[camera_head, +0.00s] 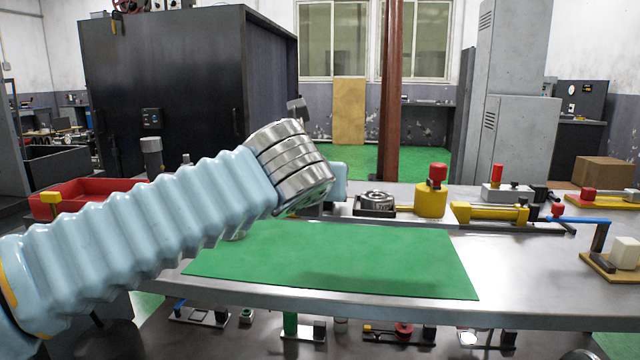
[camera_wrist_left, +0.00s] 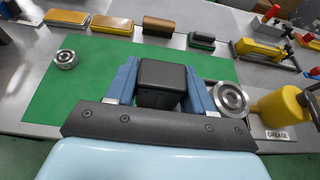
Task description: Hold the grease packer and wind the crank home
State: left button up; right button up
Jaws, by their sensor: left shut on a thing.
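My left gripper (camera_wrist_left: 162,72) is shut on a dark block (camera_wrist_left: 162,86), with one blue finger on each side. The grease packer's yellow pot (camera_head: 430,200) has a red knob on top; the pot also shows in the left wrist view (camera_wrist_left: 279,111) beside a GREASE label. A metal ring (camera_head: 376,196) sits in a dark square holder left of the pot. In the head view my wrist mostly hides my left gripper (camera_head: 338,181) and the block. A blue bar (camera_head: 577,219) with a red knob extends at the right; whether it is the crank I cannot tell. My right gripper is not shown.
A green mat (camera_head: 340,258) covers the front of the metal table and is largely clear. A loose metal ring (camera_wrist_left: 66,59) lies on it. Several coloured blocks line the back in the wrist view. A yellow cylinder fixture (camera_head: 492,212) stands right of the pot.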

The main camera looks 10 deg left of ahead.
pick_arm(q)
jog(key=shift+w+a+r+p, duration=0.15)
jog(key=shift+w+p, duration=0.15)
jog(key=shift+w, duration=0.5)
jog(key=shift+w+a+p, duration=0.15)
jog(key=shift+w+p, duration=0.1)
jog(key=shift+w, duration=0.5)
jog(key=w+a, duration=0.1)
jog(key=w, duration=0.7)
jog(key=shift+w+a, duration=0.15)
jog(key=shift+w, duration=0.15)
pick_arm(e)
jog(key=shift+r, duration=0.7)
